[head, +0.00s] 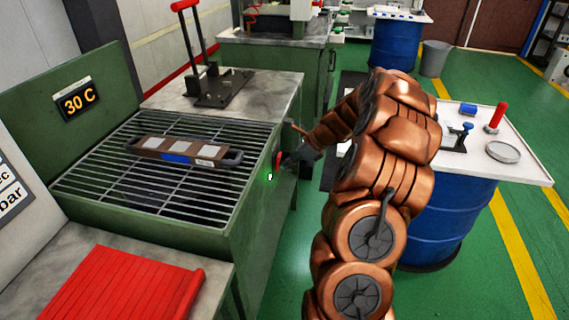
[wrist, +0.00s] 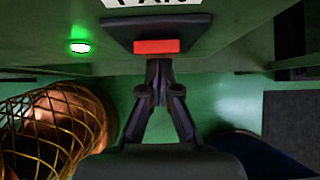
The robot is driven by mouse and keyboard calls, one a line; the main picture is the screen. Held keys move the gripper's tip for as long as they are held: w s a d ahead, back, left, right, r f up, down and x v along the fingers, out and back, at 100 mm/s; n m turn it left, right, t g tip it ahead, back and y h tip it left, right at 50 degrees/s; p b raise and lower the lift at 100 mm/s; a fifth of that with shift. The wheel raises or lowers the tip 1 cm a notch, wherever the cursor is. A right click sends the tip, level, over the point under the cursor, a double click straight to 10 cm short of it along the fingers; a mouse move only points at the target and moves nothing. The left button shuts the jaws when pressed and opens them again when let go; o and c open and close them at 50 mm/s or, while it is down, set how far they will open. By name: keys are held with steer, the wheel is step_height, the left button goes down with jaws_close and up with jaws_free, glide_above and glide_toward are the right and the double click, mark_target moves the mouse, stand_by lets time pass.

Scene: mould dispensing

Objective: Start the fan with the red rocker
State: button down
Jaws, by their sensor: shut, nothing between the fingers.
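The red rocker (wrist: 157,46) sits in a dark plate (wrist: 120,32) on the green cabinet, under a partly cropped white label (wrist: 150,2). A red part shows at the cabinet's right side in the head view (head: 279,160), beside my gripper (head: 297,158). In the wrist view my gripper (wrist: 158,68) is shut and empty, its fingertips at the rocker's lower edge; I cannot tell whether they touch. A green lamp (wrist: 79,47) glows left of the plate; it also glows in the head view (head: 269,176). The fan itself is not visible.
A mould bar (head: 185,150) lies on the cabinet's grille (head: 110,185). A display (head: 76,99) reads 30 C. A red ribbed mat (head: 130,285) lies at front left. A blue drum (head: 450,220) with a white top stands right of my arm.

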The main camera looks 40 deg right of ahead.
steer(key=shift+r+p, duration=0.8)
steer(key=shift+p, duration=0.15)
steer(key=s+d+f+p+v, duration=0.1)
steer(key=v, duration=1.2)
steer(key=shift+s+f, duration=0.15)
steer(key=shift+f, duration=0.1)
steer(key=shift+d, duration=0.1)
